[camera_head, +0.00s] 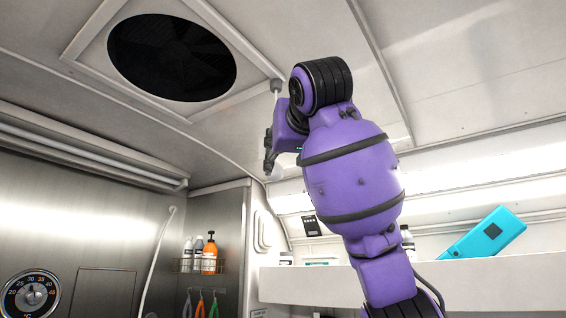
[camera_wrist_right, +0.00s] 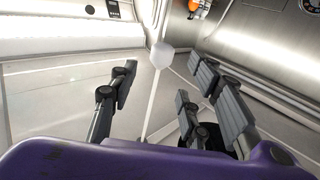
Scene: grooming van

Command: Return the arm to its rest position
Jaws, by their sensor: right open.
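My right arm (camera_head: 352,175) rises from the lower right and bends over near the ceiling. My right gripper (camera_head: 269,155) points down at the left end of that arm, small and partly hidden by its own wrist. A pale rod (camera_head: 276,92) hangs from a grey ceiling mount just above the gripper, and a pale end shows just below it. In the right wrist view, my right gripper's fingers (camera_wrist_right: 163,68) are spread, with the white rod (camera_wrist_right: 154,100) and its faceted knob between them. No finger visibly presses on the rod. My left gripper is not in view.
A round dark ceiling vent (camera_head: 172,57) is at the upper left. A wire rack (camera_head: 199,265) with bottles hangs on the steel wall, with a dial (camera_head: 31,295) at lower left. A white shelf (camera_head: 310,286) holding a teal case (camera_head: 487,234) runs behind my arm.

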